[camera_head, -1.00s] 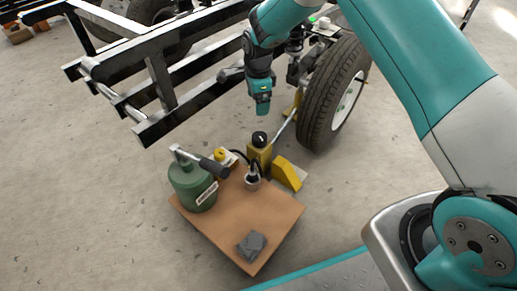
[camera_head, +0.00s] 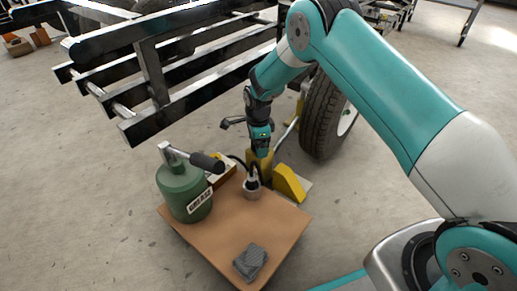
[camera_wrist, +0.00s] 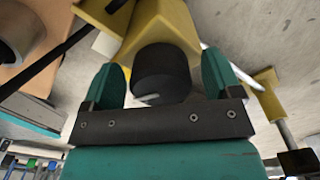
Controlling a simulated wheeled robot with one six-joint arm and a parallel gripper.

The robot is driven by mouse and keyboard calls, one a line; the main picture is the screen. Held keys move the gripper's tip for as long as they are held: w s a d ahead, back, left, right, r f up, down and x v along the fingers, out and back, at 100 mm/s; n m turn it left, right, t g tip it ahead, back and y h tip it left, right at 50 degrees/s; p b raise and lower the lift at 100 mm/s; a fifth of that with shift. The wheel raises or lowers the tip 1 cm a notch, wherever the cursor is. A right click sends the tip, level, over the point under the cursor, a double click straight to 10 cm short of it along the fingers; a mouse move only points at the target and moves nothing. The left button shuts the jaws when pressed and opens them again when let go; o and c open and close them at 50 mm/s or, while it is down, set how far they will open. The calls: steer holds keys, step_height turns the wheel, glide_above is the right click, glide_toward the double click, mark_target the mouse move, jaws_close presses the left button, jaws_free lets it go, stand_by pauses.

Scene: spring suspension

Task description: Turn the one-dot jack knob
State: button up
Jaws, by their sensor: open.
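A black round knob (camera_wrist: 160,70) with a pale mark on its edge sits on a yellow jack body in the wrist view (camera_wrist: 165,20). I cannot make out any dots on it. My gripper (camera_wrist: 158,84) is open, with one teal finger on each side of the knob and gaps showing between. In the head view my gripper (camera_head: 260,150) points down over the yellow jack (camera_head: 259,164) and hides the knob there.
A small brown table (camera_head: 240,228) holds a green grease can (camera_head: 183,192), a grey cup (camera_head: 252,189) and a grey cloth (camera_head: 250,262). A yellow wedge (camera_head: 289,183) lies right of the jack. The black frame (camera_head: 155,75) and tyre (camera_head: 325,115) stand behind.

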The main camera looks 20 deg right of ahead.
steer(key=shift+f, duration=0.15)
steer(key=shift+c, duration=0.2)
steer(key=c, duration=0.9)
steer(key=shift+n+p, duration=0.3)
steer(key=shift+p, duration=0.2)
